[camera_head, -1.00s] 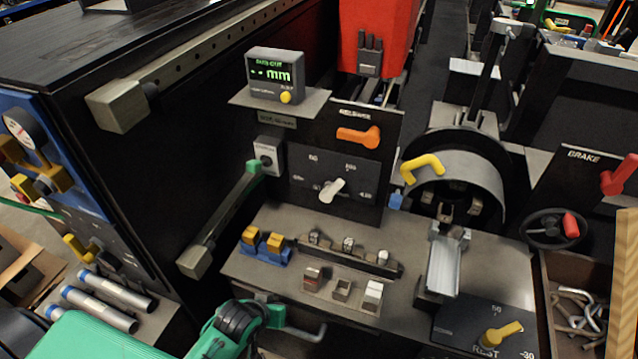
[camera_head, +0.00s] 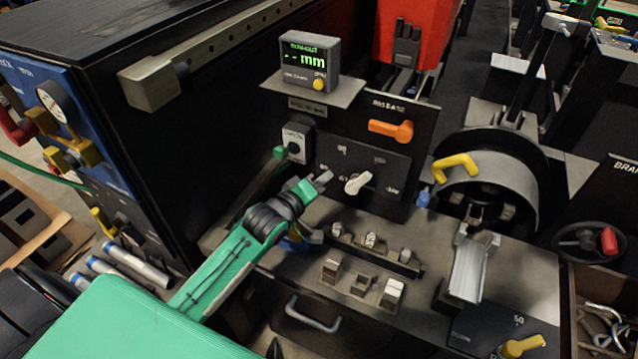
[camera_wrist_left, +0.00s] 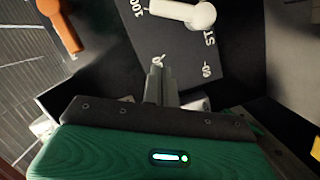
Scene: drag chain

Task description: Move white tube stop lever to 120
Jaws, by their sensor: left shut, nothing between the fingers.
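The white stop lever (camera_head: 357,183) sits on a dark dial panel (camera_head: 385,163) with white markings around it. In the wrist view the shut fingertips (camera_wrist_left: 160,72) point at the panel near a white mark. The white lever (camera_wrist_left: 183,12) lies above and beyond them at the top edge. Some dial numbers are too blurred to read. My right gripper is not seen.
An orange lever (camera_head: 391,130) is above the white one, and a display box (camera_head: 309,61) stands on a shelf above. A grey switch box (camera_head: 297,143) is close to my left gripper. Small blocks (camera_head: 362,285) stand on the bench below. A yellow handle (camera_head: 456,166) is to the right.

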